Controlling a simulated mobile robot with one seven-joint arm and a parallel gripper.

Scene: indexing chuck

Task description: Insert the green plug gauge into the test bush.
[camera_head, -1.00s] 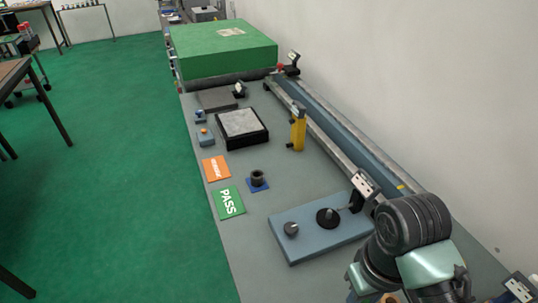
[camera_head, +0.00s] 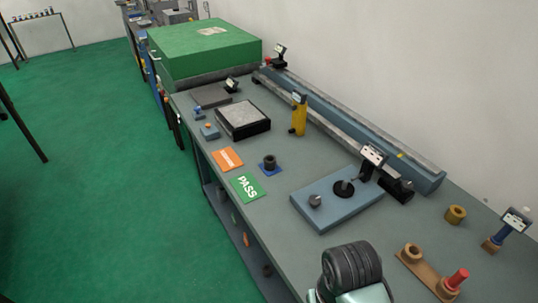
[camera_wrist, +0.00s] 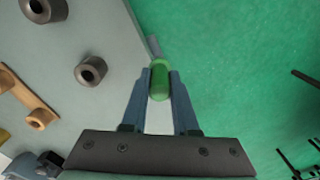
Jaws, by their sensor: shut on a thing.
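The green plug gauge (camera_wrist: 159,80) is between the fingertips of my gripper (camera_wrist: 160,77) in the wrist view. The gripper is shut on it, above the edge of the grey bench. A dark bush (camera_head: 269,162) stands on a small blue square beside the PASS card in the head view. The wrist view shows two dark bushes, one (camera_wrist: 91,70) left of the gauge and one (camera_wrist: 45,8) at the top left. I cannot tell which bush is the test bush. The gripper and gauge are not in the head view, where only part of my arm shows.
A brown rack (camera_head: 425,275) holds a red plug gauge (camera_head: 457,279) at the lower right. A brass ring (camera_head: 455,214) stands behind it. A blue plate (camera_head: 337,207) with a dark knob lies mid-bench. Green floor (camera_wrist: 250,90) lies beyond the bench edge.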

